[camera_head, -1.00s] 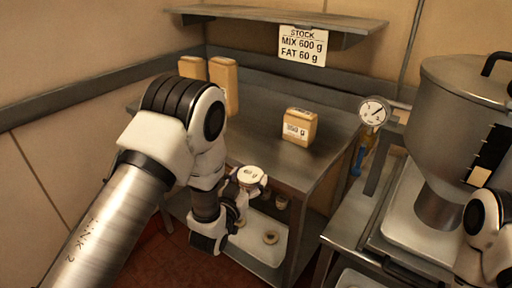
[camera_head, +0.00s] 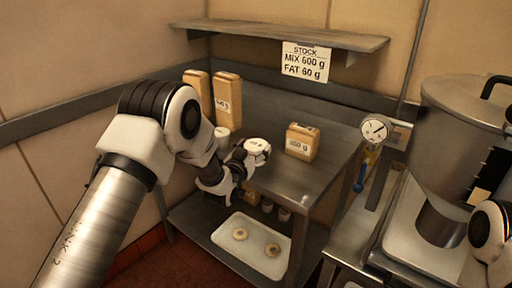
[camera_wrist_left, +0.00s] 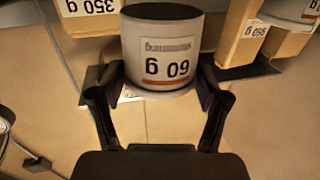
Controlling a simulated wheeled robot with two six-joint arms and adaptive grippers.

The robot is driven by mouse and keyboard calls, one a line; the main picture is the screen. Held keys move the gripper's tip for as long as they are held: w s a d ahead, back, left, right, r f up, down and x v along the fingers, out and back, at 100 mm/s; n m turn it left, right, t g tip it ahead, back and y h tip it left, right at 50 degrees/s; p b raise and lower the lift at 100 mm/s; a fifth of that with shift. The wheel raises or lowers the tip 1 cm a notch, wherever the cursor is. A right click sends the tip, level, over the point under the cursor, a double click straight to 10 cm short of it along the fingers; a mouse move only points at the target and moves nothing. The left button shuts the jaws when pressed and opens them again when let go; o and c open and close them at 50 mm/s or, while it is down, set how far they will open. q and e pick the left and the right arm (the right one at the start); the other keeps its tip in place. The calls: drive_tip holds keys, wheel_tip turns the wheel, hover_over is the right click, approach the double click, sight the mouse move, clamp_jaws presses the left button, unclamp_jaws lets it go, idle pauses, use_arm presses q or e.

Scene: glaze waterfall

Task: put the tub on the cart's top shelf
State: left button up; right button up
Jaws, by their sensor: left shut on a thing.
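My left gripper (camera_head: 247,156) is shut on a white round tub (camera_head: 257,149). In the left wrist view the tub (camera_wrist_left: 162,50) stands between the two fingers (camera_wrist_left: 160,82), and its label reads 60 g upside down. In the head view the tub appears over the front left part of the cart's top shelf (camera_head: 300,182), a steel surface. I cannot tell whether its base touches the shelf. My right gripper is out of view.
On the top shelf are a small carton (camera_head: 301,141), two tall cartons (camera_head: 228,100) and another white tub (camera_head: 222,134). A wall shelf (camera_head: 285,33) hangs above. A white tray (camera_head: 225,232) with ring-shaped pieces lies on the lower shelf. A steel pot (camera_head: 460,130) stands at right.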

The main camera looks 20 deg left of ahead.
sight(256, 140)
use_arm(q)
drive_tip(key=w, duration=0.4)
drive_tip(key=shift+a+p, duration=0.3)
drive_tip(key=shift+a, duration=0.05)
drive_tip(key=f, duration=0.1)
drive_tip(key=f+p, duration=0.1)
drive_tip(key=shift+w+f, duration=0.3)
drive_tip(key=shift+f, duration=0.05)
drive_tip(key=shift+w+a+f, duration=0.1)
drive_tip(key=shift+f, duration=0.35)
drive_tip(key=shift+f+b, duration=0.15)
drive_tip(key=shift+b, duration=0.25)
drive_tip(key=o, duration=1.1)
drive_tip(key=shift+o, duration=0.2)
